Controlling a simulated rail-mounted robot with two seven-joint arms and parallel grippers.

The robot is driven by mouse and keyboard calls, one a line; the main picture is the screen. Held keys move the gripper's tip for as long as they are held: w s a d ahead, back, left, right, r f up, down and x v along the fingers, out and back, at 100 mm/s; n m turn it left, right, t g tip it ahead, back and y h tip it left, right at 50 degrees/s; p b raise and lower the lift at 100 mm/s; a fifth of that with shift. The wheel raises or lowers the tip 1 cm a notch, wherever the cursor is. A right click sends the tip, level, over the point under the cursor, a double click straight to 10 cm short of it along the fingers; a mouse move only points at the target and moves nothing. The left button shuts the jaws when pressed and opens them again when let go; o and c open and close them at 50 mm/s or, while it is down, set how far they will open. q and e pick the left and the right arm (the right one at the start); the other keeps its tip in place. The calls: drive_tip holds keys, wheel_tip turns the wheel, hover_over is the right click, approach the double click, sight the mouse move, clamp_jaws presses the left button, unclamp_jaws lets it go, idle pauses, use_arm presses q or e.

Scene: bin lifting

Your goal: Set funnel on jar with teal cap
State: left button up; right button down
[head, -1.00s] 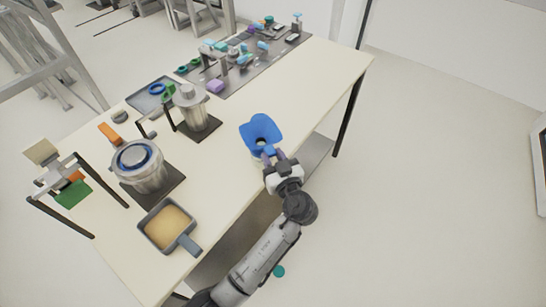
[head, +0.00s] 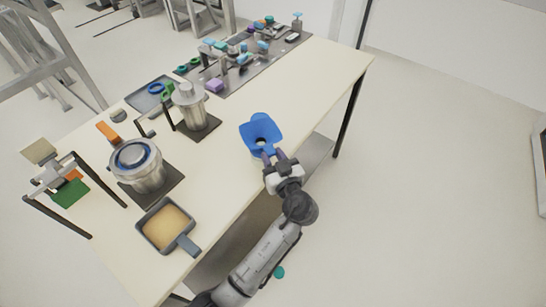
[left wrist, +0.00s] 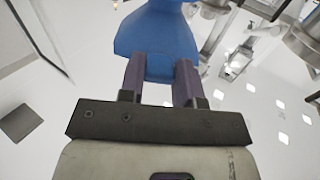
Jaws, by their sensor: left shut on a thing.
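A blue funnel (head: 261,129) with a wide flared mouth is at the right edge of the table in the head view. My left gripper (head: 269,156) is shut on its near side. In the left wrist view the funnel (left wrist: 156,32) lies at the tips of the two purple fingers of my left gripper (left wrist: 158,68). I cannot tell whether the funnel touches the table or what is under it. No jar with a teal cap can be made out for sure. A small teal round thing (head: 279,272) shows low beside my left arm. My right gripper is not in view.
A metal pot with a blue ring (head: 140,166) and a metal canister (head: 190,107) stand left of the funnel on dark mats. A square pan (head: 167,226) lies at the near edge. A grey mat (head: 234,78) with several small items is at the back. The table right of it is clear.

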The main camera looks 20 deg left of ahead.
use_arm(q)
drive_tip(key=o, duration=1.5)
drive_tip(key=shift+r+p, duration=0.35)
drive_tip(key=shift+r, duration=0.4)
wheel_tip(320, 180, up, 5)
drive_tip(key=shift+r+p, duration=0.1)
drive_tip(key=shift+p, duration=1)
